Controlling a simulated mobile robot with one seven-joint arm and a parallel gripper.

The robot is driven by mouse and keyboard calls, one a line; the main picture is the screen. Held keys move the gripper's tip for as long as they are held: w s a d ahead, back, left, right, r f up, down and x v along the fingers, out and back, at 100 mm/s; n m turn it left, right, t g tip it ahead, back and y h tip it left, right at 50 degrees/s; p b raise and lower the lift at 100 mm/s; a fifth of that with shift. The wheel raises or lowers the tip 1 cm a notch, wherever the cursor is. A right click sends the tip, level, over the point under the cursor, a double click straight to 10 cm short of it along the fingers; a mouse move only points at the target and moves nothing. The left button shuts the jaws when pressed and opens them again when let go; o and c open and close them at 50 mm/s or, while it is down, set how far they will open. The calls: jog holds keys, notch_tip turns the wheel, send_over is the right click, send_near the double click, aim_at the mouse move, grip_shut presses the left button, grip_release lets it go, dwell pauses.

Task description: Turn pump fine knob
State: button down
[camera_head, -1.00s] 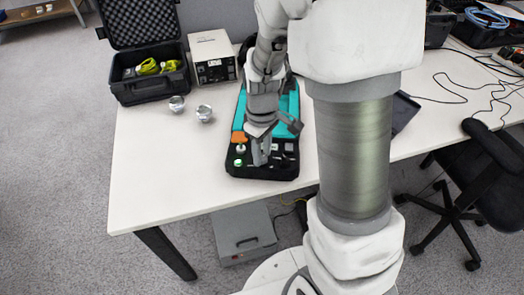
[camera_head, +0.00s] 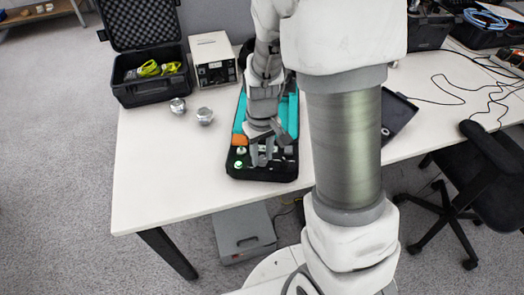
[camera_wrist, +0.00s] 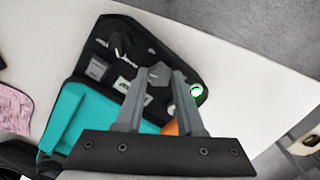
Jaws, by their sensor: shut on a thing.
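The pump kit lies in an open black case (camera_head: 236,171) with a teal part (camera_wrist: 66,115) and an orange part (camera_head: 239,139). My gripper (camera_head: 262,160) points down into the near end of the case. In the wrist view my gripper (camera_wrist: 162,74) is shut on a dark grey, faceted knob (camera_wrist: 158,73) between its fingertips. A white round piece with a bright green ring (camera_wrist: 197,90) sits just right of the fingers, apart from them. I cannot tell from the markings which knob is the fine one. The fingers hide part of the case's contents.
Two silver round pieces (camera_head: 204,115) stand on the white table (camera_head: 160,180) left of the case. A beige instrument box (camera_head: 213,62) and an open black case with yellow items (camera_head: 150,90) are behind. The table's front left is clear.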

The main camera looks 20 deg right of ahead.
aim_at(262, 159)
jog(key=shift+r+m+p, duration=0.1)
jog(key=shift+m+p, duration=0.65)
jog(key=shift+m, duration=1.35)
jog(key=c, duration=0.5)
grip_release()
notch_tip(262, 159, up, 17)
jog(key=p, duration=0.4)
jog(key=shift+r, duration=0.15)
jog(key=shift+r, duration=0.1)
